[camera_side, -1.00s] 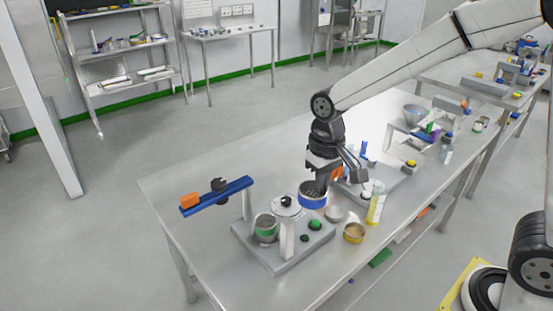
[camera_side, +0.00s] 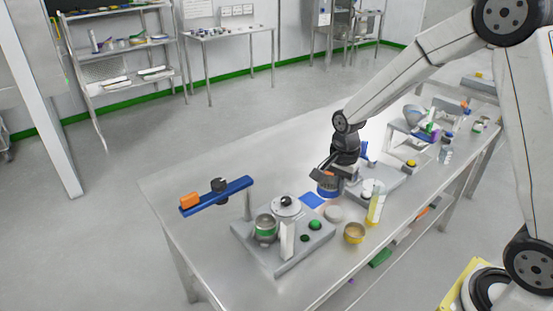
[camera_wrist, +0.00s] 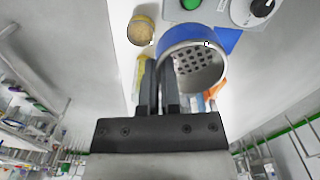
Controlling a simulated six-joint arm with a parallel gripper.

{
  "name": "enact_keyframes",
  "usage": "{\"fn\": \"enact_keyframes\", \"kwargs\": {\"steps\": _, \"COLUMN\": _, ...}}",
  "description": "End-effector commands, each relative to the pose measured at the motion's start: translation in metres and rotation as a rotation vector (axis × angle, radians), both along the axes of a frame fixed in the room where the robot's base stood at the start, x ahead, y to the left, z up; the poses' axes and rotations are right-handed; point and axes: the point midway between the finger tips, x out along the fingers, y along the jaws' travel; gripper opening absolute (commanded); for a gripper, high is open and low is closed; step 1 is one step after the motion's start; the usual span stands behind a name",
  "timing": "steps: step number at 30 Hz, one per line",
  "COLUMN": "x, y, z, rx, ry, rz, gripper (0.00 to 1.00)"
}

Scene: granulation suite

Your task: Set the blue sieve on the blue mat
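The blue sieve (camera_side: 327,190) is a short round ring with a blue outer band; the wrist view shows its perforated metal inside (camera_wrist: 192,66). My gripper (camera_side: 335,177) has its two dark fingers close together at the sieve's wall, which appears pinched between them in the wrist view (camera_wrist: 159,66). The blue mat (camera_side: 313,200) is a flat blue patch on the steel table, left of the sieve in the side view. In the wrist view the mat (camera_wrist: 229,40) shows partly, beyond the sieve. The sieve appears apart from the mat; its exact height is unclear.
A grey device with a green button (camera_side: 315,225) stands left of the mat. The table's back left is clear.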

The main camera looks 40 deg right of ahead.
Motion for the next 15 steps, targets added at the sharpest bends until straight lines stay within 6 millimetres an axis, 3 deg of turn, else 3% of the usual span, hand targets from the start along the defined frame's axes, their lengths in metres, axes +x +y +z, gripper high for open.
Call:
{"fn": "enact_keyframes", "kwargs": {"steps": 9, "x": 0.0, "y": -0.034, "z": -0.026, "rx": 0.0, "ry": 0.0, "rz": -0.414, "gripper": 0.0}}
{"fn": "enact_keyframes", "kwargs": {"steps": 15, "x": -0.002, "y": -0.046, "z": -0.035, "rx": 0.001, "ry": 0.0, "rz": -0.563, "gripper": 0.0}}
